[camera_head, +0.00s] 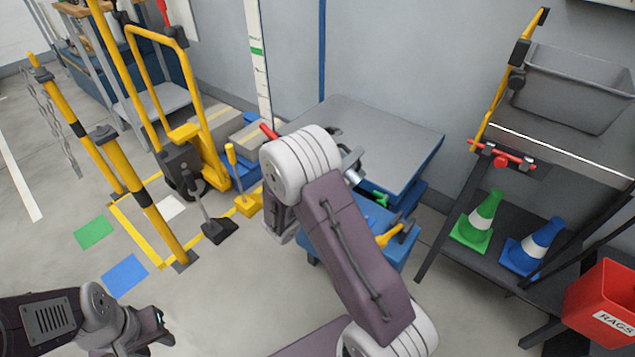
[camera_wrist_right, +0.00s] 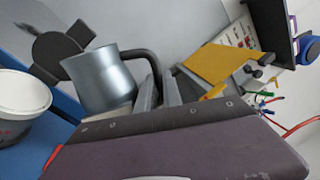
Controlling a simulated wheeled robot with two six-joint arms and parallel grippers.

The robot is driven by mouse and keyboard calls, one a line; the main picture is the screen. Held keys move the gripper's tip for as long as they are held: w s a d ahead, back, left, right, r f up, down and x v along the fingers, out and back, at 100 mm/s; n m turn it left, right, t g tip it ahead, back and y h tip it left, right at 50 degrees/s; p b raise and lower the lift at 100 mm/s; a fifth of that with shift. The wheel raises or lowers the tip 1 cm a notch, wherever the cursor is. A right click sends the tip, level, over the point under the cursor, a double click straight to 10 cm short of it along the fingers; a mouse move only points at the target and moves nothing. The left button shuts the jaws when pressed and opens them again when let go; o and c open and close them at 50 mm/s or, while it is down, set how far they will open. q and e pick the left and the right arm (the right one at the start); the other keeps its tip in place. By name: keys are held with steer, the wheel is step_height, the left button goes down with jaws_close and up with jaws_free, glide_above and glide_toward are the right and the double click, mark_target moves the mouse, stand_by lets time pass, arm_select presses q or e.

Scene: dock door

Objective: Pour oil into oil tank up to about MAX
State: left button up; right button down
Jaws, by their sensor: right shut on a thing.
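In the right wrist view a grey metal jug (camera_wrist_right: 98,80) with a dark curved handle (camera_wrist_right: 142,53) is in front of my right gripper (camera_wrist_right: 160,90), whose fingers are shut on the handle. The jug looks tilted in this view; its contents are hidden. A black round part with side lugs (camera_wrist_right: 52,52) is just behind the jug; I cannot tell whether it belongs to the oil tank. No MAX mark is readable. In the head view my right arm hides most of this area. My left gripper (camera_head: 160,332) is low at the left, away from the jug; its jaw opening is unclear.
A white tub (camera_wrist_right: 22,95) stands left of the jug. A grey-topped blue cart (camera_head: 385,125) is behind my right arm. A shelf with cones (camera_head: 480,222) and a red rags bin (camera_head: 600,305) are at right. Yellow posts (camera_head: 140,190) stand at left.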

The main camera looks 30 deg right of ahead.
steer(key=s+f+m+b, duration=0.1)
steer(key=f+m+b, duration=0.1)
steer(key=f+m, duration=0.1)
steer(key=s+d+f+m+g+b, duration=0.1)
steer(key=s+f+m+b, duration=0.1)
steer(key=f+m, duration=0.1)
steer(key=s+d+f+m+g+y+b, duration=0.1)
steer(key=f+m, duration=0.3)
steer(key=m, duration=0.1)
steer(key=shift+s+b, duration=0.35)
steer(key=shift+b, duration=0.05)
steer(key=shift+s+f+m, duration=0.2)
steer(key=shift+f+m, duration=0.05)
steer(key=shift+m, duration=0.45)
steer(key=shift+s+d+m+y, duration=0.15)
steer(key=shift+s+m+y, duration=0.15)
steer(key=shift+m, duration=0.5)
